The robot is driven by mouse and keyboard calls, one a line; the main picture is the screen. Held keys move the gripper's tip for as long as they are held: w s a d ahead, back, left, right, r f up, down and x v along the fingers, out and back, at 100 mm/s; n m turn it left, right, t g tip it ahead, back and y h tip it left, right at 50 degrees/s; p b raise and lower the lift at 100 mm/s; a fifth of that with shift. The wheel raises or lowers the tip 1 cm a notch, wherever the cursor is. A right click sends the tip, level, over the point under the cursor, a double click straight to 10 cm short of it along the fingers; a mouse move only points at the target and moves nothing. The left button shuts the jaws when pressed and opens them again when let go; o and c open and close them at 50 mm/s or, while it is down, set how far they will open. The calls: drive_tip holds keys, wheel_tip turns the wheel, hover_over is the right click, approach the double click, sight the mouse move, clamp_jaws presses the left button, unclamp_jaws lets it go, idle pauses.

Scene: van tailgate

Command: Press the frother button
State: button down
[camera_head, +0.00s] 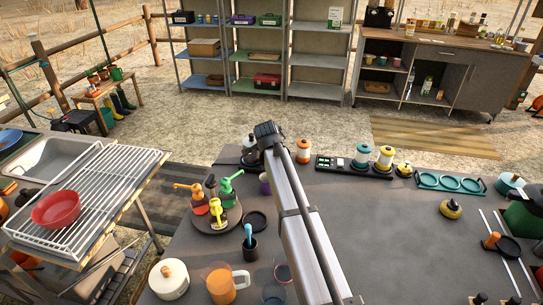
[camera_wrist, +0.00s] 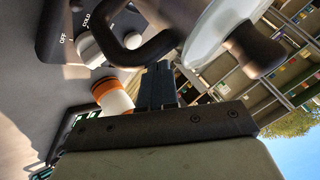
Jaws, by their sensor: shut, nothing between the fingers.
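In the wrist view, my gripper (camera_wrist: 158,84) is shut and empty, its dark fingers pressed together. Just beyond the fingertips is an appliance with a dark base (camera_wrist: 62,28) marked OFF and COLD. It carries a pale knob (camera_wrist: 92,48) and a small white round part (camera_wrist: 134,38); I cannot tell which is the button. A dark loop handle (camera_wrist: 150,45) and a pale lid with a dark knob (camera_wrist: 215,30) rise beside them. In the head view, my gripper (camera_head: 268,133) is at the table's far edge, next to the appliance (camera_head: 250,150), which it partly hides. Contact cannot be told.
An orange-and-white jar (camera_wrist: 112,96) stands close to the fingers; the head view shows it too (camera_head: 303,150). A black rack with jars (camera_head: 362,160) is to its right. Pump bottles on a round stand (camera_head: 215,220) are left of my arm.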

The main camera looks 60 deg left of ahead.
drive_tip(key=shift+f, duration=0.85)
idle(1.6)
drive_tip(key=shift+f, duration=0.35)
drive_tip(key=shift+f, duration=0.35)
idle(0.6)
drive_tip(key=shift+s+d+f, duration=0.1)
drive_tip(key=shift+f, duration=0.45)
idle(0.5)
drive_tip(key=shift+r, duration=1.1)
